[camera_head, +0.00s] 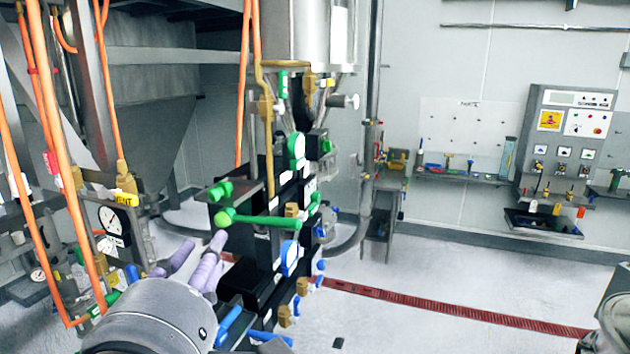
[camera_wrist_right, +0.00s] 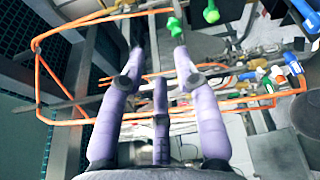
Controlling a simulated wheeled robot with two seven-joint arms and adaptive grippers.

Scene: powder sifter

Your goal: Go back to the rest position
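My right gripper (camera_head: 201,246), with pale purple fingers, is at the lower left of the head view. It is just below and left of a green-handled valve (camera_head: 265,221) on the dark valve stack. In the right wrist view the gripper (camera_wrist_right: 158,58) has its fingers spread apart, with nothing held between them. Green knobs (camera_wrist_right: 211,13) show beyond the fingertips there; I cannot tell the exact gap. My left gripper is not in view.
Orange pipes (camera_head: 45,100) and a gauge (camera_head: 112,221) stand close at the left. A steel hopper (camera_head: 318,35) is above the valve stack. Open floor (camera_head: 430,270) lies to the right, crossed by a red grate (camera_head: 440,304). A bench with a panel (camera_head: 570,140) is at the far wall.

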